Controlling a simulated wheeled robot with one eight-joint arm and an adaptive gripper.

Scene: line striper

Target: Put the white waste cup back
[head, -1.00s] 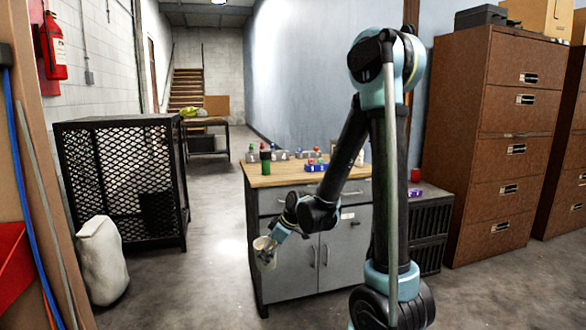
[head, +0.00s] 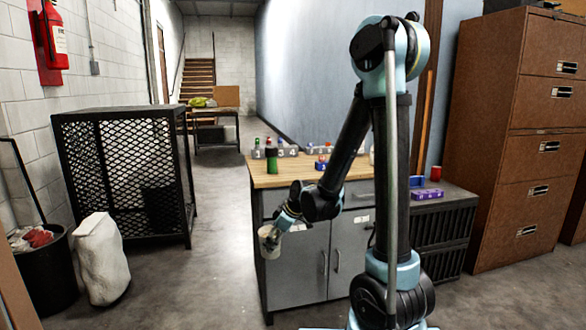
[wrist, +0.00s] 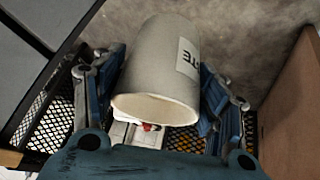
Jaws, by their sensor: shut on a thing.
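The white waste cup (head: 270,241) is held in front of the grey cabinet's left side, below the level of its wooden top. In the wrist view the cup (wrist: 158,65) lies between the two fingers, with its open rim towards the camera and part of a label ending in "TE" on its side. My gripper (head: 277,232) is shut on the cup, a finger on each side, and it also shows in the wrist view (wrist: 160,90). The cup's inside looks pale; its bottom is out of sight.
The wooden worktop (head: 290,178) carries bottles (head: 271,158) and numbered grey blocks (head: 290,152). A black bin (head: 45,270) with crumpled waste, a white sack (head: 101,262) and a mesh cage (head: 125,180) stand left. A red cup (head: 435,173) stands on a dark low unit right. Floor between cage and cabinet is clear.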

